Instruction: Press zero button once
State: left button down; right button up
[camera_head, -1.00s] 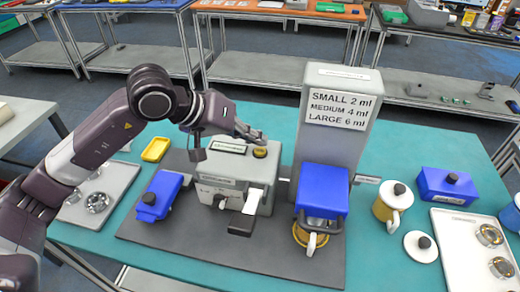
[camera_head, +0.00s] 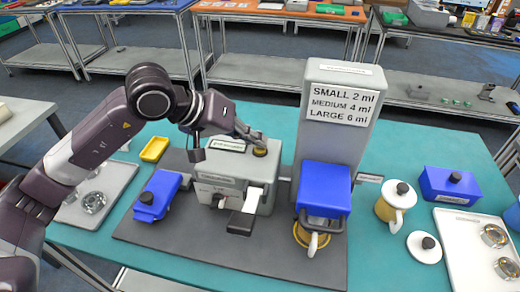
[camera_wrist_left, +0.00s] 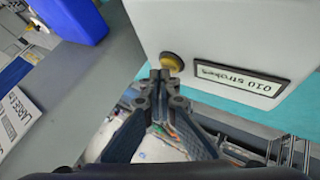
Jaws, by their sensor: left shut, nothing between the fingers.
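The round yellow-brass button (camera_head: 260,151) sits on top of the grey device (camera_head: 236,172), beside its small display (camera_head: 227,144). In the left wrist view the button (camera_wrist_left: 172,62) is just beyond my fingertips, and the display (camera_wrist_left: 240,80) appears upside down, seeming to read "010 strokes". My left gripper (camera_head: 258,139) is shut and empty. Its fingertips, also seen in the left wrist view (camera_wrist_left: 160,76), are right at the button's edge; I cannot tell whether they touch it. My right gripper is not in view.
A tall grey dispenser (camera_head: 340,120) with a size sign stands close to the right of the device. A blue block (camera_head: 325,188) is on its front, above a cup. A blue box (camera_head: 157,195) and a yellow tray (camera_head: 154,149) are left. Canister (camera_head: 395,203) is right.

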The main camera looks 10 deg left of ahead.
aim_at(257, 150)
pick_arm(q)
jog(key=shift+f+b, duration=0.5)
jog(key=shift+b, duration=0.25)
dwell(0.7)
jog(key=shift+r, duration=0.95)
jog(key=shift+r+p, duration=1.3)
jog(key=shift+r, duration=1.2)
